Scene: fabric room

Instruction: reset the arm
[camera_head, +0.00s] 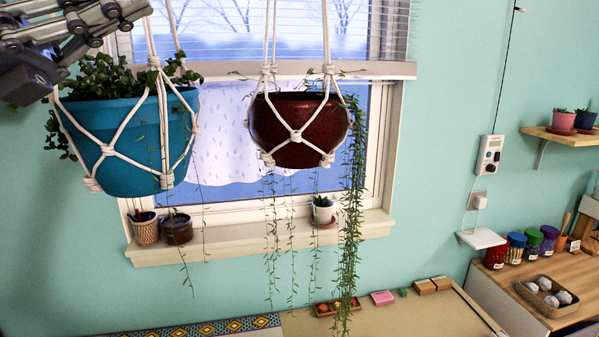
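Part of my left gripper (112,16) shows in the top left corner of the head view, with its grey linkage and dark body cut off by the frame edges. It is close to the camera, above a blue hanging pot (128,142) with a leafy plant. I cannot tell whether its fingers are apart or together, and I see nothing held in it. My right arm and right gripper are out of view.
A dark red pot (298,125) with trailing vines hangs in white cord before the window. Small pots stand on the sill (240,240). At right are a wooden shelf (565,136) and a counter (590,300) with jars and a basket.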

